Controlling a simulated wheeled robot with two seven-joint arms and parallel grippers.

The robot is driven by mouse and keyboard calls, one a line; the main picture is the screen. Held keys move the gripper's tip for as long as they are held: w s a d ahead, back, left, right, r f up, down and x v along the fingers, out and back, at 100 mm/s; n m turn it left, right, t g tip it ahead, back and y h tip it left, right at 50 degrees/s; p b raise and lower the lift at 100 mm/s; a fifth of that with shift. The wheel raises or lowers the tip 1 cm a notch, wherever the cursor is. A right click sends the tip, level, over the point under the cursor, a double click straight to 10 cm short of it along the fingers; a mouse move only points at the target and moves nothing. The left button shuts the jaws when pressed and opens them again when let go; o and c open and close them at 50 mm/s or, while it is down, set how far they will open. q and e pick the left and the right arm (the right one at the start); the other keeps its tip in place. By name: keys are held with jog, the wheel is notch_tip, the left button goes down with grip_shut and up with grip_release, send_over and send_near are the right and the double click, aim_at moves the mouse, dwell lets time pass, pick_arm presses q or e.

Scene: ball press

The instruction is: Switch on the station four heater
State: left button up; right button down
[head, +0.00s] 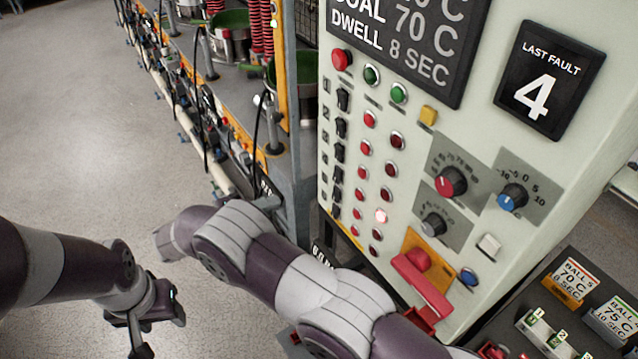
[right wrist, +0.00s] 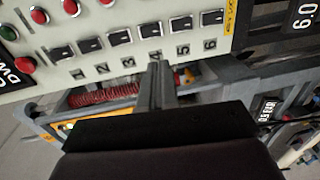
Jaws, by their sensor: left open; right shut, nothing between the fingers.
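A pale control panel (head: 362,190) carries a column of black rocker switches numbered 1 to 6. The station four heater switch (head: 337,174) is fourth from the top; in the right wrist view the switch (right wrist: 150,30) sits above the label 4. I cannot tell which way it is tipped. My right gripper (right wrist: 157,68) is shut and empty, its tips just below the label 4 in that view; I cannot tell the gap to the panel. My left gripper (head: 155,325) is open and empty at the lower left, away from the panel.
Red lamps stand in columns beside the switches; one lamp (head: 381,216) glows brightly. Knobs, such as a red one (head: 451,182), and a red-covered lever (head: 420,275) sit further right. A press rack (head: 284,150) stands left of the panel. The floor at left is clear.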

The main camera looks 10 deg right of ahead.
jog(key=p, duration=0.3)
send_near(335, 181)
jog(key=p+x, duration=0.4)
jog(key=x, duration=0.2)
jog(key=shift+d+r, duration=0.1)
jog(key=shift+r, duration=0.05)
jog(key=shift+d, duration=0.3)
jog(key=shift+w+f, duration=0.1)
jog(key=shift+f, duration=0.15)
jog(key=shift+a, duration=0.1)
